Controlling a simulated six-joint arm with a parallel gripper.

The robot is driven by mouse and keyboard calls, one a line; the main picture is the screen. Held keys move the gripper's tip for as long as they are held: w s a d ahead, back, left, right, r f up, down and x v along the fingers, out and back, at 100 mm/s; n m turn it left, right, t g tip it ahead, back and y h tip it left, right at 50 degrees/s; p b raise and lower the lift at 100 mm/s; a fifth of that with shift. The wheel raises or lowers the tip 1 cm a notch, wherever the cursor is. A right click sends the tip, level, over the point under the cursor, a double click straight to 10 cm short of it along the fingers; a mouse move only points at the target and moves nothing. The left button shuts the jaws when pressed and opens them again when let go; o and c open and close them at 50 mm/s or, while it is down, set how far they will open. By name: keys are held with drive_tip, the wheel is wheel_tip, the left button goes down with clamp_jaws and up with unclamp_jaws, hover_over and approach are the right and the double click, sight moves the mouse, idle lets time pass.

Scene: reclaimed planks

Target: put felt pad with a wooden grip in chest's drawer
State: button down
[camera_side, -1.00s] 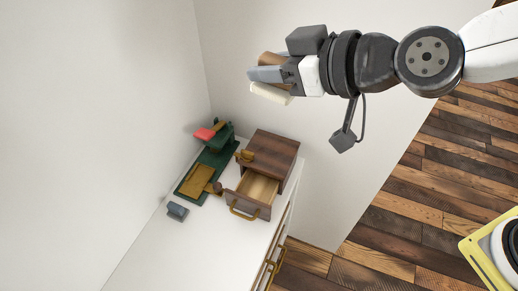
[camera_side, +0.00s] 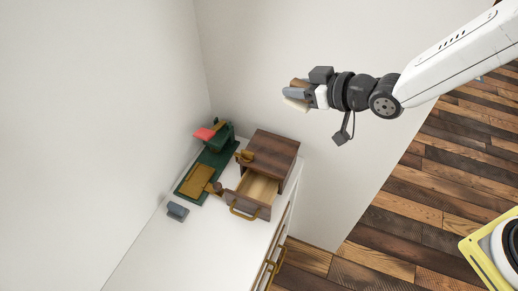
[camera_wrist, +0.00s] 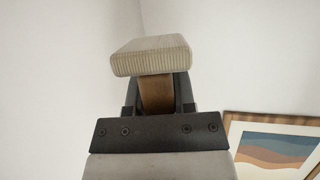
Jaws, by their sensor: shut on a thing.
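The felt pad with a wooden grip (camera_wrist: 150,56) is held in my gripper (camera_side: 299,94). In the wrist view its pale ribbed block lies across the fingertips, and its brown grip (camera_wrist: 157,95) is between the two fingers. In the side view the pale pad (camera_side: 295,104) shows at the fingertips, high in the air. The small brown wooden chest (camera_side: 274,150) stands on the white cabinet below and left of my gripper. Its drawer (camera_side: 256,191) is pulled open, with a brass handle (camera_side: 243,213) in front. The drawer's visible inside looks empty.
A green machine-like stand (camera_side: 216,148) with a red piece and a brass plate (camera_side: 196,181) stands left of the chest. A blue-grey block (camera_side: 177,211) lies near the white cabinet top's (camera_side: 170,250) left edge. A framed picture (camera_wrist: 272,145) hangs on the wall.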

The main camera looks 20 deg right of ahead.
drive_tip(key=s+d+f+n+g+y, duration=0.1)
drive_tip(key=s+d+f, duration=0.1)
drive_tip(key=f, duration=0.4)
drive_tip(key=s+d+f+n+y, duration=0.1)
drive_tip(key=s+d+f, duration=0.1)
drive_tip(key=d+f, duration=0.2)
drive_tip(key=shift+s+f+n+g+y, duration=0.3)
drive_tip(key=shift+f+n+g, duration=0.1)
drive_tip(key=shift+f, duration=1.2)
drive_tip(key=shift+w+d, duration=0.1)
drive_tip(key=w+a+f, duration=0.1)
drive_tip(key=w+f, duration=0.1)
drive_tip(key=w, duration=0.1)
drive_tip(key=w+a+f, duration=0.1)
drive_tip(key=w+f, duration=0.2)
drive_tip(key=w, duration=0.1)
drive_tip(key=w+a+f, duration=0.2)
drive_tip(key=w+f, duration=0.1)
drive_tip(key=w, duration=0.1)
drive_tip(key=shift+w, duration=0.2)
drive_tip(key=shift+w+f, duration=0.3)
drive_tip(key=shift+w, duration=0.1)
